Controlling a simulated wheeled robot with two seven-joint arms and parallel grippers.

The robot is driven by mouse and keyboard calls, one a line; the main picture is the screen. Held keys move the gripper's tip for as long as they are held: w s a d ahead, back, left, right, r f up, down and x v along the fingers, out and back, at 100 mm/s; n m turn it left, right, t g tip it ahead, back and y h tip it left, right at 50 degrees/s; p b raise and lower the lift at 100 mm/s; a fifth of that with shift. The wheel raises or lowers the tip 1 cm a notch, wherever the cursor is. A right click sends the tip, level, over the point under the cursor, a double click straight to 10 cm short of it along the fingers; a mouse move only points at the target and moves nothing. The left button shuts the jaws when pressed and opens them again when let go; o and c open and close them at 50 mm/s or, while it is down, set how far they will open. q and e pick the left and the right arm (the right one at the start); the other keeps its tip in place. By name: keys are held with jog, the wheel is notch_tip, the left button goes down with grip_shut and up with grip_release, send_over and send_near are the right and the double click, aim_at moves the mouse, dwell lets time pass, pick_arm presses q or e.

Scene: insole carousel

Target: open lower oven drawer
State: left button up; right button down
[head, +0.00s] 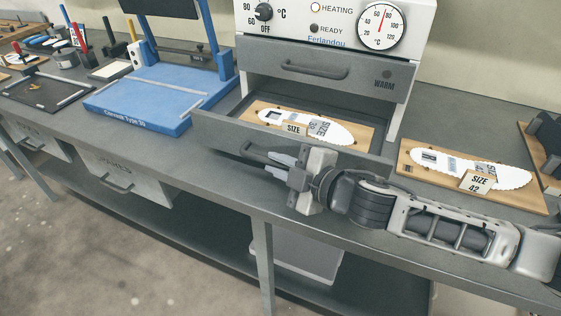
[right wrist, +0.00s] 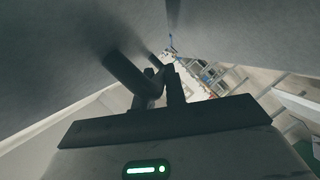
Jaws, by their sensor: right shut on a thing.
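The oven (head: 322,22) is white with a dial, and has two grey drawers. The upper drawer (head: 330,72), marked WARM, is shut. The lower oven drawer (head: 222,136) is pulled out toward me and holds a wooden board (head: 256,107) with a white insole (head: 330,127) and a SIZE tag (head: 294,129). My right gripper (head: 270,155) is at the front of this drawer, shut on its dark handle (head: 250,148). In the right wrist view a dark bar (right wrist: 130,75) runs at the fingers. My left gripper is not in view.
Another wooden board (head: 415,165) with an insole and a SIZE 42 tag (head: 477,182) lies on the bench at right. A blue press (head: 150,98) stands left of the oven. A grey bin (head: 300,252) is under the bench.

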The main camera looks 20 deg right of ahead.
jog(key=c, duration=1.5)
grip_release()
jog(key=shift+o, duration=0.2)
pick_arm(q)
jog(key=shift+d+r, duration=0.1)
pick_arm(e)
jog(key=shift+s+d, duration=0.3)
jog(key=shift+s, duration=0.15)
jog(key=b+v, duration=0.2)
jog(key=v, duration=0.7)
jog(key=shift+s+d+b, duration=0.2)
jog(key=shift+s+b, duration=0.15)
jog(key=shift+s, duration=0.05)
pick_arm(q)
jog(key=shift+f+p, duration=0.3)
jog(key=shift+p, duration=0.65)
pick_arm(e)
jog(key=shift+v, duration=2.5)
